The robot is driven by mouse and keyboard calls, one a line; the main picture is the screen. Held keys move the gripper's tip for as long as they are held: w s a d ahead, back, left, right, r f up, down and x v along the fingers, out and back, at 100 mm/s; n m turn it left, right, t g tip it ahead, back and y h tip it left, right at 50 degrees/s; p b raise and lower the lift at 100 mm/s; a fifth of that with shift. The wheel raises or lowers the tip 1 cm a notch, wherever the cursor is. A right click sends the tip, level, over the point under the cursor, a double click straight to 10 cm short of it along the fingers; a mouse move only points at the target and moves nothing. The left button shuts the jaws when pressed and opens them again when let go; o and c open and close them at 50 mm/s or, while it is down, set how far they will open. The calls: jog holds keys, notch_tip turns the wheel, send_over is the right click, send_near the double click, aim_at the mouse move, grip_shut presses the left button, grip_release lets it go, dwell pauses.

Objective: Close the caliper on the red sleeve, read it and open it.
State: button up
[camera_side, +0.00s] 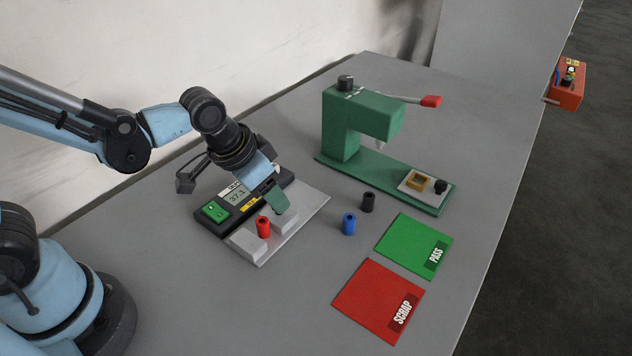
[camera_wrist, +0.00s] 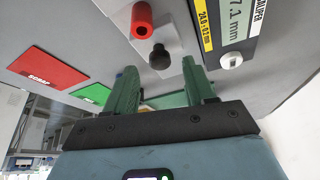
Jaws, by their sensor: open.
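The caliper (camera_side: 244,200) is a dark unit with a lit display and a green button, next to a pale metal plate with jaw blocks. Its display reads 37.1 mm. The red sleeve (camera_side: 263,227) stands upright by the jaw blocks, with a gap visible around part of it; it also shows in the wrist view (camera_wrist: 142,20). A black knob (camera_wrist: 159,56) sits beside it. My gripper (camera_side: 277,202) is above the plate, behind the red sleeve. In the wrist view its green fingers (camera_wrist: 160,75) are apart and empty, with the knob appearing between and beyond their tips.
A green press (camera_side: 360,125) with a red-tipped lever stands at the back. A black sleeve (camera_side: 367,202) and a blue sleeve (camera_side: 349,223) stand right of the caliper. A green PASS pad (camera_side: 408,243) and red SCRAP pad (camera_side: 370,295) lie at front right. The front table is clear.

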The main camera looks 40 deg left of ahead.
aim_at(280, 223)
jog(key=shift+x, duration=1.5)
grip_shut()
